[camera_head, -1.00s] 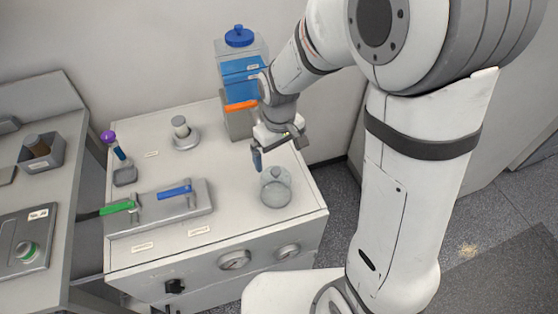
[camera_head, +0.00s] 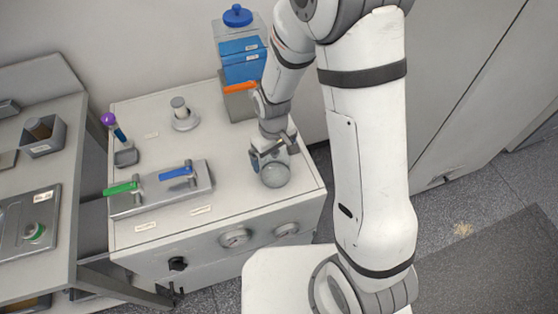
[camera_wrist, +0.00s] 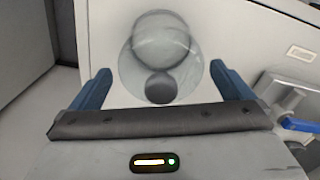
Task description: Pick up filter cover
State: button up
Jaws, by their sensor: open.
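The filter cover appears to be the clear glass dome with a grey knob (camera_head: 275,175) on the white cabinet top, near its right front corner. In the wrist view the dome (camera_wrist: 160,55) lies ahead between the fingers, its dark round knob nearest the gripper. My gripper (camera_head: 268,158) is right over the dome in the head view and hides part of it. In the wrist view my gripper (camera_wrist: 158,88) has its two blue fingers wide apart, one on each side of the knob. The fingers do not visibly touch it.
A valve block with green and blue handles (camera_head: 165,190) stands left of the dome. A blue-filled container with an orange part (camera_head: 240,65) is behind. A small round post (camera_head: 182,115) and a purple-capped tube (camera_head: 115,130) stand farther back. Bare cabinet top lies between them.

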jog(key=shift+c, duration=0.2)
jog(key=c, duration=0.8)
jog(key=shift+o, duration=0.2)
jog(key=shift+r, duration=0.1)
